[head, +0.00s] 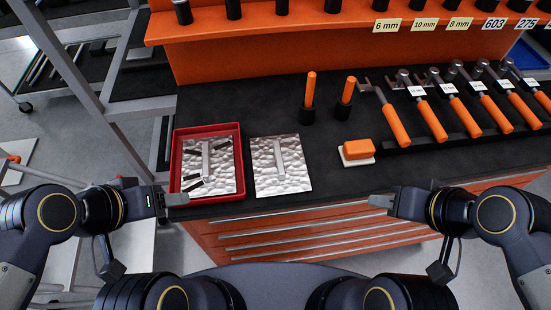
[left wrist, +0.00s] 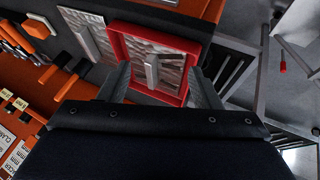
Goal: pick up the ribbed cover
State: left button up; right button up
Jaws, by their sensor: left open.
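Two square silver covers with a bumpy surface and a raised bar lie on the bench. One cover (head: 222,160) is inside a red tray (head: 239,130), with several dark strips on it; the other cover (head: 266,178) lies on the dark top just right of the tray. I cannot tell from the surface which is the ribbed one. My left gripper (head: 176,199) is open and empty at the tray's front left corner. In the left wrist view its fingers (left wrist: 158,78) stand apart, with the tray (left wrist: 118,45) beyond. My right gripper (head: 380,201) is at the bench's front edge, apart from both covers.
An orange block on a white base (head: 357,151) sits right of the covers. Two orange-handled tools (head: 310,90) stand behind, and a row of orange-handled wrenches (head: 430,120) lies at the right. A grey shelf frame (head: 90,95) stands close on the left.

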aim_at(280, 168)
jog(key=u, duration=4.3)
jog(key=z, duration=4.3)
jog(key=j+z, duration=0.2)
jog(key=j, duration=0.3)
jog(key=k+j+z, duration=0.15)
jog(key=j, duration=0.35)
